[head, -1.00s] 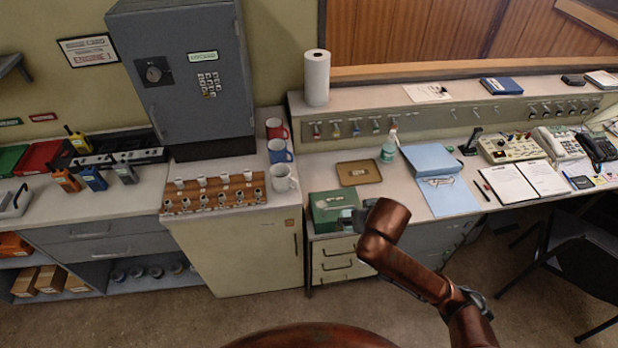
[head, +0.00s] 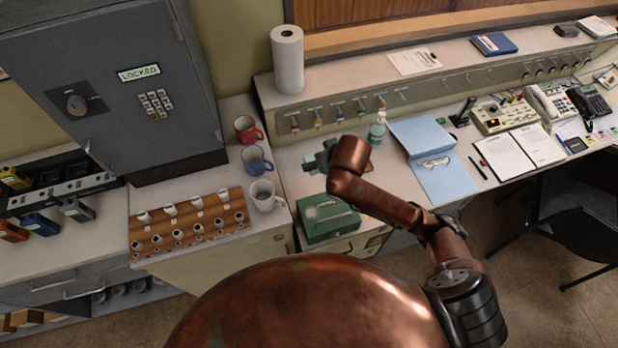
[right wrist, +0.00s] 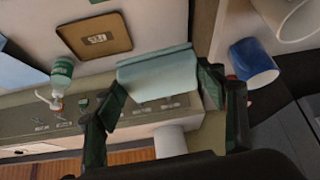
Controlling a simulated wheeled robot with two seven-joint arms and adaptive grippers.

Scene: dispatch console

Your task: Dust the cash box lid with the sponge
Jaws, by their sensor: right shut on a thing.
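The green cash box (head: 328,221) sits shut on the counter, with its handle on the lid. My right gripper (head: 322,158) is beyond the box's back edge in the head view, apart from the lid in the picture. In the right wrist view my right gripper (right wrist: 162,86) is shut on a pale blue-green block, the sponge (right wrist: 157,72), with one dark finger at each side. In the head view the sponge is mostly hidden by the gripper and the copper arm. My left gripper is not in view.
A blue folder (head: 445,180) lies to the right. A paper roll (head: 287,60) stands on the shelf.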

